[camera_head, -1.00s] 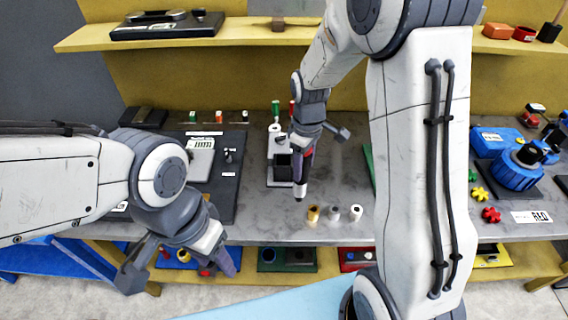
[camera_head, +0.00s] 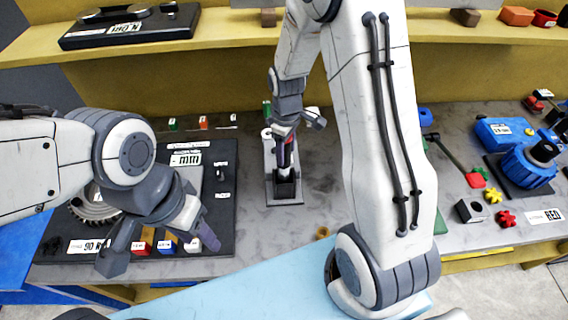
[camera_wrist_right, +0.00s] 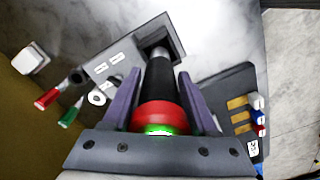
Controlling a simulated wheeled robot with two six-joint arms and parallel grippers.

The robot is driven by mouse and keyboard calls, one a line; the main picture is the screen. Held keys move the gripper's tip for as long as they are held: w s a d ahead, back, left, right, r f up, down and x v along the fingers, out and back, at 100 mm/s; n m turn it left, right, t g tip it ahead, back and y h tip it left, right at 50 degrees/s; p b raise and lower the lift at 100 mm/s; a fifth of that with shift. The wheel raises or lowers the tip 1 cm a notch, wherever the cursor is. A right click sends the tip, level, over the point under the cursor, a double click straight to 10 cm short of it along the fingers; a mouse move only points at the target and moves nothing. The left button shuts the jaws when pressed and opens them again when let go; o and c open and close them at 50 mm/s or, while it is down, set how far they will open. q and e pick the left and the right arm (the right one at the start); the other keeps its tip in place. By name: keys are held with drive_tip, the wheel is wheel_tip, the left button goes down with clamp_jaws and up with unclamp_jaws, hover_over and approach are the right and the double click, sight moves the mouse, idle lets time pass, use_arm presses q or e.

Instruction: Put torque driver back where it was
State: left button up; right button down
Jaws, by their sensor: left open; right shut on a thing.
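The torque driver (camera_wrist_right: 155,95) has a black body, a red collar and a lit green ring. My right gripper (camera_wrist_right: 160,110) is shut on it around the red collar. In the head view the right gripper (camera_head: 285,135) holds the driver roughly upright over the dark stand (camera_head: 284,198). In the right wrist view the grey nose of the driver meets the square opening of the stand (camera_wrist_right: 115,62); how deep it sits I cannot tell. My left gripper (camera_head: 160,250) is open and empty, above the front of the black measuring board (camera_head: 218,225).
A blue machine (camera_head: 522,165), a yellow knob (camera_head: 493,196) and a red knob (camera_head: 506,218) are at the right. A shelf (camera_head: 235,32) runs across the back.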

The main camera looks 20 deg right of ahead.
sight(286, 163)
wheel_tip(286, 163, down, 5)
drive_tip(key=shift+r+p, duration=0.2)
drive_tip(key=shift+p, duration=0.45)
drive_tip(key=shift+f, duration=0.45)
drive_tip(key=shift+c, duration=0.9)
unclamp_jaws()
drive_tip(key=shift+s, duration=0.1)
